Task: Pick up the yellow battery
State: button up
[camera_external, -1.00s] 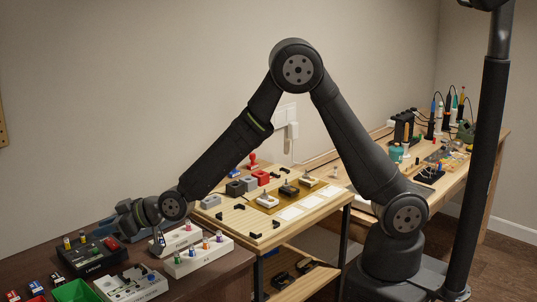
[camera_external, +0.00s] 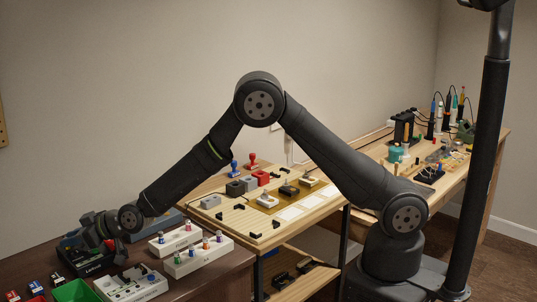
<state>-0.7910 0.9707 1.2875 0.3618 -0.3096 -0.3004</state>
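My gripper (camera_external: 100,238) is at the left, low over the black box (camera_external: 94,267). Its fingers are small, dark and partly hidden, so I cannot tell whether they are open or shut. The yellow battery is not clearly visible now; my gripper and wrist cover the top of the black box, where small upright yellow-topped pieces showed earlier.
White holders (camera_external: 198,256) with several coloured batteries stand right of the black box. A white box (camera_external: 131,284), a green bin (camera_external: 76,291) and small coloured packs (camera_external: 36,288) lie in front. A wooden table (camera_external: 240,235) with blocks stands further right.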

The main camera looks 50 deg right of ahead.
jog(key=shift+c, duration=0.2)
grip_shut()
jog(key=shift+r, duration=0.1)
